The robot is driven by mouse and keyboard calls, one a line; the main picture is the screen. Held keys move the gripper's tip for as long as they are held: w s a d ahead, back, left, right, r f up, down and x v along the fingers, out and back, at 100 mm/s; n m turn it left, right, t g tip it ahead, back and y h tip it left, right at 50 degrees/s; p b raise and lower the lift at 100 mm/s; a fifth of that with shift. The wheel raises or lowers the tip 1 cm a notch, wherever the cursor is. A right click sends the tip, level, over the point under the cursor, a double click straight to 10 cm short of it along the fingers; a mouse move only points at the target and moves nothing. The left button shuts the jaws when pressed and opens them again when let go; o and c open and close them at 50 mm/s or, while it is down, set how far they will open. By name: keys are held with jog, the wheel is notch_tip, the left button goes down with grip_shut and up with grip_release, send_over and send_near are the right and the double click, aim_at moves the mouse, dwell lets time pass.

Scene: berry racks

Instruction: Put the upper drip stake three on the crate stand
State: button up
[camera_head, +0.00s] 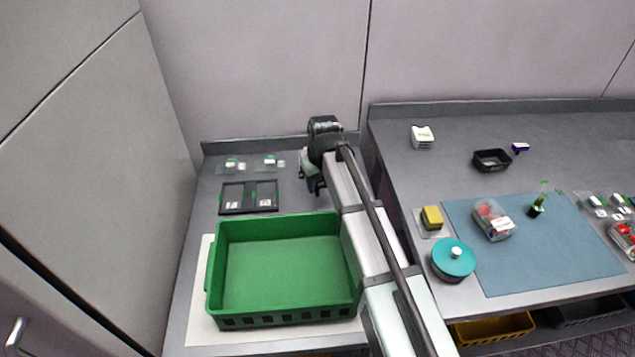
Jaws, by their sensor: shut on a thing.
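My gripper (313,187) hangs at the end of my arm over the left counter, behind the back right corner of the green crate (213,262). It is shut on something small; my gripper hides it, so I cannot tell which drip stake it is. Small green-and-white pieces (232,164) that look like drip stakes sit on a clear strip at the back left, to the left of my gripper. I cannot tell for sure which surface is the crate stand; the green crate rests on a white board (197,325).
A black two-part tray (249,211) lies behind the crate. On the right counter are a teal round pot (453,262), a yellow block (432,217), a clear berry box (492,221), a black bin (491,160) and a blue mat (540,262). The crate's inside is empty.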

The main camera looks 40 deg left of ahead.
jog(key=shift+f, duration=0.1)
jog(key=o, duration=1)
jog(key=r, duration=0.4)
jog(key=d+r, duration=0.1)
jog(key=r, duration=0.7)
jog(key=shift+s+d, duration=0.35)
